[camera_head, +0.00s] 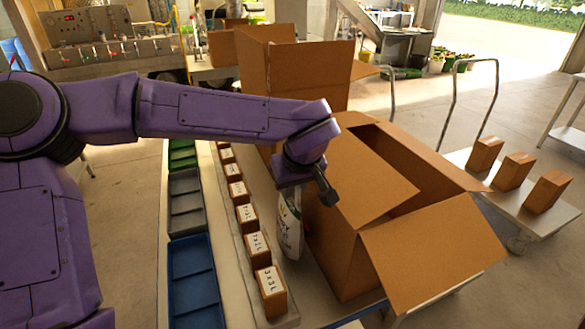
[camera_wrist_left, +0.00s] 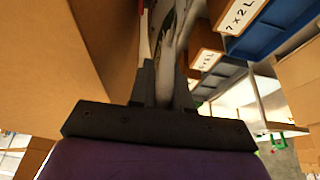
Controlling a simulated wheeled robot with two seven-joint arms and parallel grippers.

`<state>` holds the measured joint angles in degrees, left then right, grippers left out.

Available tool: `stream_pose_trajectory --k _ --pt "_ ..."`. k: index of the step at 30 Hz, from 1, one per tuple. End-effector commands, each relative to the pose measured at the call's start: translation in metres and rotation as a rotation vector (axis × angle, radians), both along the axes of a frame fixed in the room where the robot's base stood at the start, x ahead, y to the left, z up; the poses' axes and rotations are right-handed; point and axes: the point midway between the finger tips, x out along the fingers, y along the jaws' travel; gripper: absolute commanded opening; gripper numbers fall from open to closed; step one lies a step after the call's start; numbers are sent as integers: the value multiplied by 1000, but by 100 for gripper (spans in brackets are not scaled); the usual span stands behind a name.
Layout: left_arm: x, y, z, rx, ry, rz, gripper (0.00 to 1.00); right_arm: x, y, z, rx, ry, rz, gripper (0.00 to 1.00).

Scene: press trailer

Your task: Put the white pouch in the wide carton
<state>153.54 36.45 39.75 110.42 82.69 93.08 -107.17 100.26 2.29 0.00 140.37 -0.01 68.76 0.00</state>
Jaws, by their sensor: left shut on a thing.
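The white pouch (camera_head: 290,225) hangs upright below my left gripper (camera_head: 301,186), between the row of labelled boxes and the wide carton. My left gripper is shut on the pouch's top; the fingers (camera_wrist_left: 165,85) and the pouch (camera_wrist_left: 178,35) also show in the left wrist view. The wide carton (camera_head: 412,260) stands to the right of the pouch with flaps spread outward; its opening is partly covered by a flap and its inside is mostly hidden. I cannot tell whether the pouch touches the carton's side. My right gripper is not in view.
Small labelled boxes (camera_head: 255,247) stand in a row left of the pouch. Blue and grey trays (camera_head: 192,270) lie further left. A taller open carton (camera_head: 290,70) stands behind. A trolley with three small boxes (camera_head: 514,172) is at the right.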

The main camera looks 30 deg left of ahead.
Motion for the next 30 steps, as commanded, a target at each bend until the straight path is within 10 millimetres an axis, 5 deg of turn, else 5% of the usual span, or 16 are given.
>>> stream_pose_trajectory --k 7,17,18,20,30 --pt "0 0 -35 1 1 -1 0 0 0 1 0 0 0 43" --pt "0 0 -40 0 -2 -2 0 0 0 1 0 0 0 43" --pt "-1 0 -42 0 3 -1 27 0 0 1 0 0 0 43" --pt "-1 0 -42 0 3 -1 43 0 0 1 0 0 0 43" --pt "-1 -1 -37 1 1 -1 43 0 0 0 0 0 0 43"
